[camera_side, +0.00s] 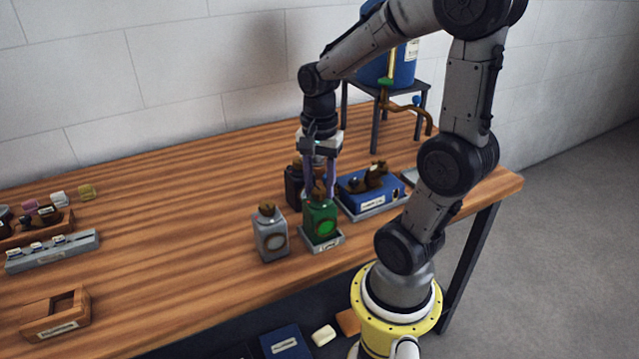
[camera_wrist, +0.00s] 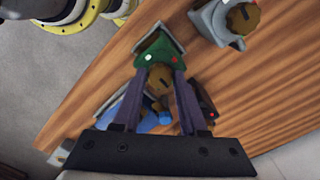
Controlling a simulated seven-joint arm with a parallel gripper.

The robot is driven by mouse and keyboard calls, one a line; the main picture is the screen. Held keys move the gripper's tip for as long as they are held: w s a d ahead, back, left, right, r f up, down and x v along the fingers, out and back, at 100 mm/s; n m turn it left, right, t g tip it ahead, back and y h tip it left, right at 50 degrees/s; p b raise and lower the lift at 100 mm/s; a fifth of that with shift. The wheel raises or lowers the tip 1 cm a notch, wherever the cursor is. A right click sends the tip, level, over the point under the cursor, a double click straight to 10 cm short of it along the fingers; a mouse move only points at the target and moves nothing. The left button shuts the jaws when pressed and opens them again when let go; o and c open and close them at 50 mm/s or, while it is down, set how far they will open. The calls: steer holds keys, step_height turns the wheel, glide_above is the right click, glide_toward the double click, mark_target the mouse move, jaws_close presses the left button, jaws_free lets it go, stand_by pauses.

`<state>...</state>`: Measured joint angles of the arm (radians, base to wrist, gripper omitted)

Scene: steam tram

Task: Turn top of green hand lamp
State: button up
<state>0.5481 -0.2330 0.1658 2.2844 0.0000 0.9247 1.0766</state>
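The green hand lamp (camera_side: 321,222) stands upright on a small grey labelled tray (camera_side: 323,247) near the table's front edge. Its brown top (camera_side: 319,190) sits between the two fingers of my gripper (camera_side: 319,196), which points down from above. In the wrist view the lamp's green body (camera_wrist: 152,55) lies just beyond the fingertips, and its brown top (camera_wrist: 160,79) shows between the fingers of my gripper (camera_wrist: 163,74). One finger is on each side of the top. Whether they press on it cannot be told.
A grey lamp (camera_side: 271,235) stands close on the left. A dark lamp (camera_side: 294,186) is just behind. A blue box (camera_side: 372,201) with brown parts is close on the right. A blue tank (camera_side: 405,66) on a stand rises behind. The table's left middle is clear.

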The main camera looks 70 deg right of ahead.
jaws_close()
steer(key=shift+n, duration=0.4)
steer(key=n, duration=0.3)
steer(key=shift+n, duration=0.3)
steer(key=n, duration=0.4)
steer(key=shift+n, duration=0.3)
stand_by(1.1)
steer(key=o, duration=0.5)
jaws_free()
steer(key=shift+r, duration=0.15)
